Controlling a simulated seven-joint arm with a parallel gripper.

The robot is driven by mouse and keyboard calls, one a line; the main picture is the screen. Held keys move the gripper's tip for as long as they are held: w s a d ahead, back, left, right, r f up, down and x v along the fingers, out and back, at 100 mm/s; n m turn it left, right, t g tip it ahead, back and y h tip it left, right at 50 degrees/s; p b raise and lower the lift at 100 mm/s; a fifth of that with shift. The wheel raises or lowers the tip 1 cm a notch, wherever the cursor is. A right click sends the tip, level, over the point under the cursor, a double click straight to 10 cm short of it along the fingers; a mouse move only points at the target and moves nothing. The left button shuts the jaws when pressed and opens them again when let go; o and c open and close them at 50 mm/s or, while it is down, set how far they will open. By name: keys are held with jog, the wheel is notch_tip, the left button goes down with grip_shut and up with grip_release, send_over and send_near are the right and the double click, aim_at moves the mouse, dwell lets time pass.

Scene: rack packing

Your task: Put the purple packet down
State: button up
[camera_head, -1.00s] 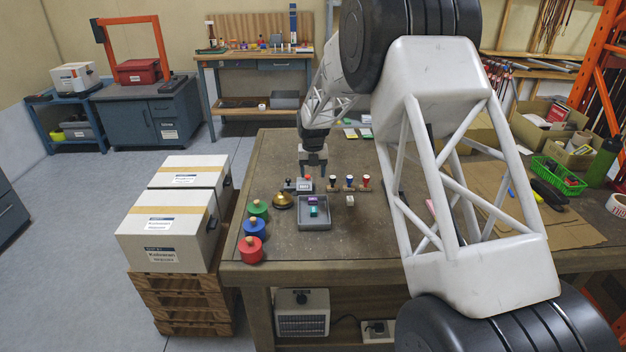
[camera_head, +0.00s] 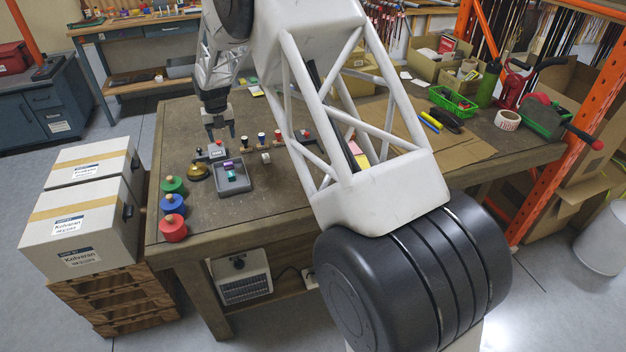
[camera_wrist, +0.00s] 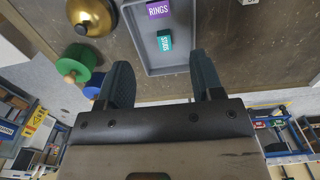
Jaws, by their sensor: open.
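The purple packet (camera_head: 228,163), labelled RINGS, lies in the grey tray (camera_head: 247,188) on the workbench. It also shows at the top of the wrist view (camera_wrist: 158,9), partly cut off by the frame edge. A teal packet (camera_wrist: 165,41) lies near it in the same tray. My gripper (camera_head: 221,138) is open and empty, pointing down above the bench on the tray's far side. In the wrist view, its two fingers (camera_wrist: 160,75) are spread apart with nothing between them.
A brass bell (camera_head: 197,172) stands left of the tray. Green (camera_head: 172,185), blue (camera_head: 173,205) and red (camera_head: 174,229) knobbed pieces line the bench's left edge. Stamps (camera_head: 262,140) stand right of my gripper. The bench in front of the tray is clear.

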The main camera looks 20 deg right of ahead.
jog(key=s+d+r+m, duration=0.4)
jog(key=s+r+m, duration=0.25)
jog(key=s, duration=0.25)
jog(key=s+d+r+m+t, duration=0.1)
jog(key=s+d+r+m, duration=0.2)
jog(key=s+r+m, duration=0.35)
jog(key=s+d+r+m, duration=0.4)
jog(key=s+r, duration=0.3)
jog(key=s, duration=0.4)
jog(key=s+d+m, duration=0.2)
jog(key=s+m, duration=0.7)
jog(key=s, duration=0.7)
jog(key=s+d+m+t, duration=0.1)
jog(key=s+d+m, duration=0.2)
jog(key=s+m, duration=0.7)
jog(key=s, duration=0.7)
jog(key=shift+s+d+t, duration=0.3)
jog(key=shift+c, duration=0.2)
